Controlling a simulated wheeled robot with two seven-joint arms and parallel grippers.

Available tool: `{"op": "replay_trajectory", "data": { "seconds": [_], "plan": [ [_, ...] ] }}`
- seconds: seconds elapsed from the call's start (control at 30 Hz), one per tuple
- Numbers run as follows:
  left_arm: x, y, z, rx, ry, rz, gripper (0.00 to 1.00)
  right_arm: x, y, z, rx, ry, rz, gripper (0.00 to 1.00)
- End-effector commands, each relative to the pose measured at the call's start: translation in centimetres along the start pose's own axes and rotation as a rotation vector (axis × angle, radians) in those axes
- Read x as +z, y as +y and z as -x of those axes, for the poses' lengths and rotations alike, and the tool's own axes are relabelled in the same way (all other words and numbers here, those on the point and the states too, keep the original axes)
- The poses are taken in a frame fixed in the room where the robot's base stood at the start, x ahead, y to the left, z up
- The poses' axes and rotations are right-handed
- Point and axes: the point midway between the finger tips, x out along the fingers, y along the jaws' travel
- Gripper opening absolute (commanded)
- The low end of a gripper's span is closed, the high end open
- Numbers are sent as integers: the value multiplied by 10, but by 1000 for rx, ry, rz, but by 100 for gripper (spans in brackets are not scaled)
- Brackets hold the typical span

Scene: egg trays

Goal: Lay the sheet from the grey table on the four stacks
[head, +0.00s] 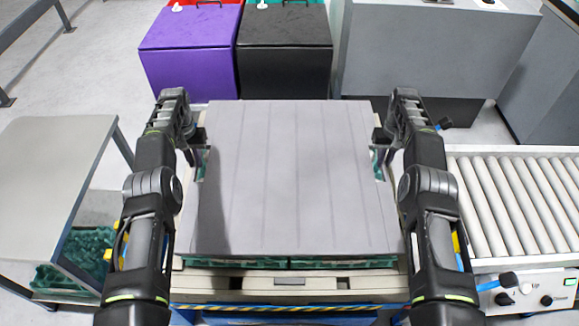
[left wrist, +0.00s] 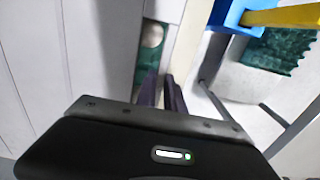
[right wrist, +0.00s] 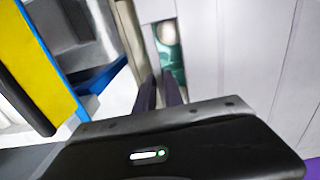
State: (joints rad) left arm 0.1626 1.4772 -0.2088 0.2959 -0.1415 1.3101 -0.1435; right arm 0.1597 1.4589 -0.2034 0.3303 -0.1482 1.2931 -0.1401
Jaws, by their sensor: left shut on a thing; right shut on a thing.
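The large grey sheet (head: 290,180) lies roughly level over green egg trays (head: 235,262), whose front edges show under its near side. The sheet hides most of the stacks, so I cannot see whether it rests fully on them. My left gripper (head: 199,158) is shut on the sheet's left edge beside a cutout. My right gripper (head: 384,158) is shut on its right edge beside a matching cutout. The sheet also shows in the left wrist view (left wrist: 95,50) and right wrist view (right wrist: 240,50). Green tray and a pale egg show through both cutouts. The grey table (head: 50,150) has a bare top.
A pale pallet (head: 290,283) lies under the trays on a blue base with a striped edge. A roller conveyor (head: 520,200) is at right. Purple (head: 190,50) and black (head: 285,55) boxes and a grey cabinet (head: 430,50) stand behind. Green trays (head: 75,255) sit under the grey table.

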Motion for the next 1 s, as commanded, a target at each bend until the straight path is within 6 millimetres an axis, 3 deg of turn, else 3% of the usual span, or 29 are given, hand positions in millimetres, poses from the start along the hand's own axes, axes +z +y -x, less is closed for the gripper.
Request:
{"op": "replay_trajectory", "data": {
  "seconds": [0.07,0.1,0.33,0.8,1.0],
  "plan": [
    [-1,0,-1,0,3,1,0,-1,0,0,0,3,-1,0],
    [0,0,-2,0,1,1,16,0,0,-1,0,1,0,16],
    [0,0,-2,0,1,0,34,0,0,-1,0,1,0,34],
    [0,0,-1,0,1,0,34,0,0,-1,0,1,0,34],
    [-1,0,10,-1,2,-1,34,0,0,-1,0,0,0,34]
  ]
}}
